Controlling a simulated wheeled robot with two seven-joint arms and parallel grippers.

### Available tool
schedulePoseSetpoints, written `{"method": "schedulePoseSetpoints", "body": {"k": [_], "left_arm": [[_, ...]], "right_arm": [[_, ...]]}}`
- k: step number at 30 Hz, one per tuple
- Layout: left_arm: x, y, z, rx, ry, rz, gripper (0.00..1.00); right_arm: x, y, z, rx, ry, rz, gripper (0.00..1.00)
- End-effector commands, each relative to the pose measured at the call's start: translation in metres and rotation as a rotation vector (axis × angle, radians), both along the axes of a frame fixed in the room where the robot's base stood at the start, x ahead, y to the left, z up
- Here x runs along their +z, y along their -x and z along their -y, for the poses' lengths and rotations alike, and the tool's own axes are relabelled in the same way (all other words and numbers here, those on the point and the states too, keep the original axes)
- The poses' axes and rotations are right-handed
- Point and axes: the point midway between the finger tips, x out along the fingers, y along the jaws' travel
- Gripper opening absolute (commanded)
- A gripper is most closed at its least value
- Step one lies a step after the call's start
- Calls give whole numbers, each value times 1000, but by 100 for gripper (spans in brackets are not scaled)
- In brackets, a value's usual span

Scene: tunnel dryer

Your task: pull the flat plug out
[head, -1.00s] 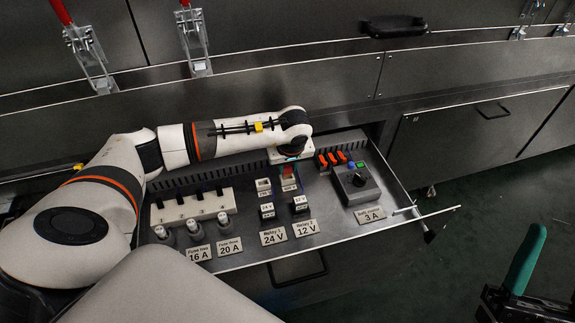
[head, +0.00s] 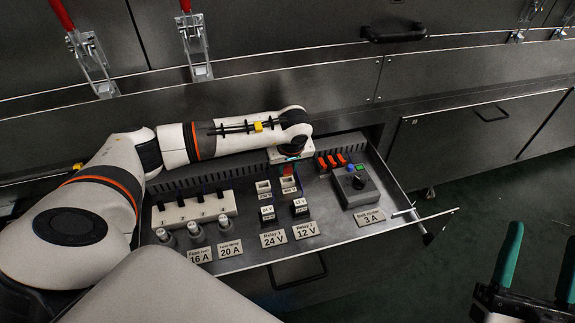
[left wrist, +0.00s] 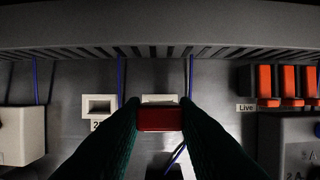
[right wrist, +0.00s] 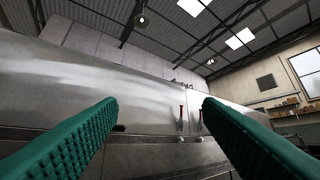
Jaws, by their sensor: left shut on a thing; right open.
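The flat plug (left wrist: 160,119) is a red block held between the two green fingers of my left gripper (left wrist: 160,112). In the head view my left gripper (head: 291,164) points down over the back of the drawer, and only a bit of the red plug shows under it. The plug is above the right one of two white sockets (head: 289,187), whose top now shows open, apart from the plug. In the left wrist view the plug covers most of that socket. My right gripper (head: 542,262) is open and empty at the right; its spread fingers also show in the right wrist view (right wrist: 158,108).
The open drawer holds a white switch block (head: 190,209), fuse knobs (head: 196,231), two relays (head: 267,214), orange switches (head: 331,160) and a grey box with a black knob (head: 357,188). A second white socket (head: 263,188) stands left of the plug's socket. Free floor lies to the right.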

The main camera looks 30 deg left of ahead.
Motion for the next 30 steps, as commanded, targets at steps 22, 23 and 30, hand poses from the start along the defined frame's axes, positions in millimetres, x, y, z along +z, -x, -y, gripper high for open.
{"method": "schedulePoseSetpoints", "body": {"k": [22,23,30], "left_arm": [[24,0,0,0,0,0,3],[25,0,0,0,0,0,3],[32,0,0,0,0,0,3]], "right_arm": [[-51,-28,2,-25,108,-383,60],[-53,-28,2,-26,112,-398,60],[-72,-31,5,-33,144,-521,60]]}}
